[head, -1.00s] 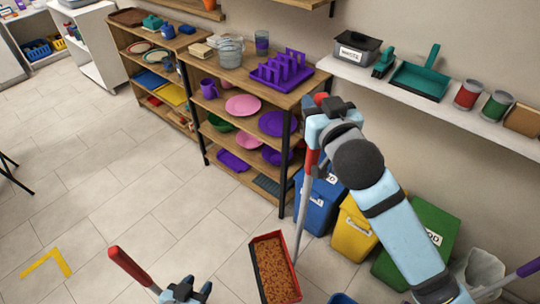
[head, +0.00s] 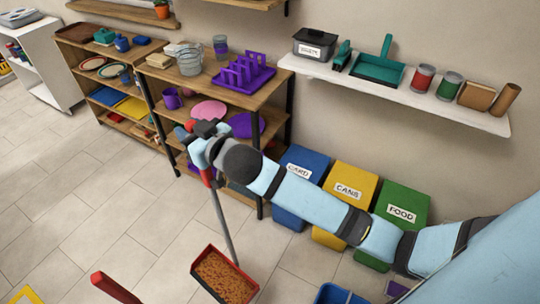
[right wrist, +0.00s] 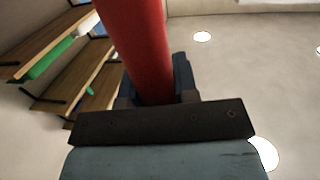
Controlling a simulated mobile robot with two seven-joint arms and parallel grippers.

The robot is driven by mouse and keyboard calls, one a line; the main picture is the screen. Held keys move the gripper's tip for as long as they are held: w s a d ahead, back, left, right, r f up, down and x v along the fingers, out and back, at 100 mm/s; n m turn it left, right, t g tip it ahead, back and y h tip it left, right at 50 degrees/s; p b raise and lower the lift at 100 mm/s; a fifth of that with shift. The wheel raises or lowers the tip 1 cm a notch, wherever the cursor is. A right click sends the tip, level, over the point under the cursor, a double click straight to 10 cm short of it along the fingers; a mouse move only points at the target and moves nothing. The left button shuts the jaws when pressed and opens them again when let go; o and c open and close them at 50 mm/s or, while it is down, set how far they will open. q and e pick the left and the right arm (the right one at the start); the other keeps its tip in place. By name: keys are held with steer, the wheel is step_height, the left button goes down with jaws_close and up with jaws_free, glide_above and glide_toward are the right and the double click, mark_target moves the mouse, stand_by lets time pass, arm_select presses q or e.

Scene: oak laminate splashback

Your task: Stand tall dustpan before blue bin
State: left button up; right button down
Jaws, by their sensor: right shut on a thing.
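The tall dustpan has a red-and-black pan (head: 225,277) filled with brown granules, a grey shaft (head: 222,225) and a red grip. My right gripper (head: 208,130) is shut on the red grip, which also shows in the right wrist view (right wrist: 138,50). The shaft leans slightly, with the pan low over the floor; whether it touches the floor I cannot tell. The blue bin (head: 308,162), labelled CARD, stands against the wall, behind and to the right of the pan, apart from it. My left gripper is out of view.
A yellow CANS bin (head: 352,178) and a green FOOD bin (head: 405,195) stand right of the blue one. An open shelf (head: 215,85) stands left of the bins. A red handle (head: 115,288) rises at lower left. A blue container (head: 338,294) is at the bottom.

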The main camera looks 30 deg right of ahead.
steer(key=d+f+n+g+y, duration=0.1)
steer(key=d+f+n+y, duration=0.15)
steer(key=d+f, duration=1.85)
arm_select(q)
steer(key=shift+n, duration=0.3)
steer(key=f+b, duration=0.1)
steer(key=b, duration=0.1)
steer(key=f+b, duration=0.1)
steer(key=b, duration=0.1)
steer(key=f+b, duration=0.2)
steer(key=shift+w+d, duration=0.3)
arm_select(e)
steer(key=shift+m, duration=0.35)
steer(key=f, duration=0.5)
steer(key=shift+d+f, duration=0.15)
steer(key=shift+d, duration=0.2)
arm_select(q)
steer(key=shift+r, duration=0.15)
